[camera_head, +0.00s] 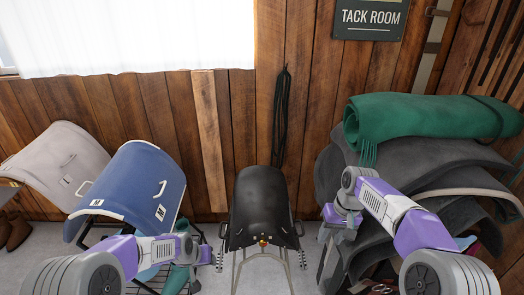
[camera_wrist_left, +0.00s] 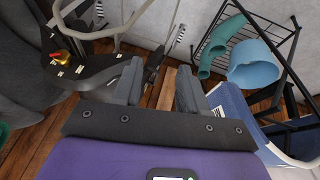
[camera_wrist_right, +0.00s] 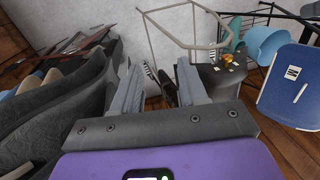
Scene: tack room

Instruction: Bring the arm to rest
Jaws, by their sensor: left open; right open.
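My right gripper (camera_head: 327,238) hangs in front of the stacked grey pads at the right in the head view, its forearm bent down at the wrist. In the right wrist view its two fingers (camera_wrist_right: 160,82) stand apart with nothing between them. My left gripper (camera_head: 214,258) reaches in low from the left, left of the black saddle (camera_head: 262,208). In the left wrist view its fingers (camera_wrist_left: 159,86) are apart and empty. Neither gripper touches anything that I can see.
A blue saddle pad (camera_head: 130,185) and a pale grey one (camera_head: 55,160) sit on racks at left. A rolled green blanket (camera_head: 430,118) tops the grey pads (camera_head: 430,160) at right. A wire basket (camera_wrist_left: 245,62) holds teal and light-blue things. Dark straps (camera_head: 282,115) hang on the wooden wall.

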